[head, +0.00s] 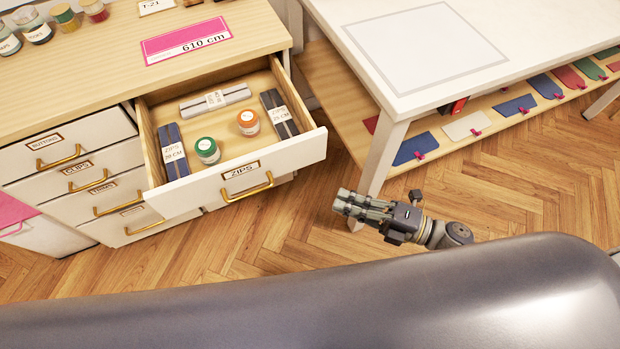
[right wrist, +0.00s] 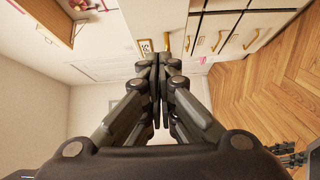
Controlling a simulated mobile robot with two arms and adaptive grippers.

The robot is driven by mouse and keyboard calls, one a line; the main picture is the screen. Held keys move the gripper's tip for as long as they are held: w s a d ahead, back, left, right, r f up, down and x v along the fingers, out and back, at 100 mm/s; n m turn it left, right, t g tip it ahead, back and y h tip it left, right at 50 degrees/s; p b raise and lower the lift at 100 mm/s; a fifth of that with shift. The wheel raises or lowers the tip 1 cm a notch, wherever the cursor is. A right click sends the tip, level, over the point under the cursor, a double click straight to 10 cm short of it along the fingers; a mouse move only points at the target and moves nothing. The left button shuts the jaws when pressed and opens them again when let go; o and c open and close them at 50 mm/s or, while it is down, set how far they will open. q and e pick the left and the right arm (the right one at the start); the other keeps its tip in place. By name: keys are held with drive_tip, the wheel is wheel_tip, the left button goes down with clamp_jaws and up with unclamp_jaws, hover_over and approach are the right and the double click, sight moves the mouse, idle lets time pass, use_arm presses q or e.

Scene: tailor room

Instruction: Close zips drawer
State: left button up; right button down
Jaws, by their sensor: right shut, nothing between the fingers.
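The zips drawer (head: 236,186) is pulled out of the wooden cabinet in the head view. It has a white front, a ZIPS label and a brass handle (head: 247,188). Packs of zips and two small jars lie inside it. My right gripper (head: 345,203) is shut and empty, to the right of the drawer front and apart from it. In the right wrist view my right gripper (right wrist: 158,65) has its fingers together, pointing toward the labelled drawer front. My left gripper is not in the head view; a dark jointed part at the right wrist view's lower right may be it.
Drawers below and left of the zips drawer, such as the buttons drawer (head: 62,143), are shut. A white table (head: 420,45) stands at the right, its leg (head: 383,160) close behind my right gripper. Open wooden floor (head: 270,235) lies in front of the drawer.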

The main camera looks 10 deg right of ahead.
drive_tip(key=p, duration=0.2)
approach(275, 165)
drive_tip(key=s+a, duration=0.2)
drive_tip(key=a, duration=0.1)
drive_tip(key=shift+n, duration=0.3)
drive_tip(key=shift+w+a, duration=0.2)
drive_tip(key=shift+w, duration=0.5)
drive_tip(key=shift+w+a, duration=0.2)
drive_tip(key=shift+w, duration=0.45)
drive_tip(key=shift+w+a, duration=0.2)
drive_tip(key=shift+w, duration=0.5)
drive_tip(key=shift+w, duration=0.15)
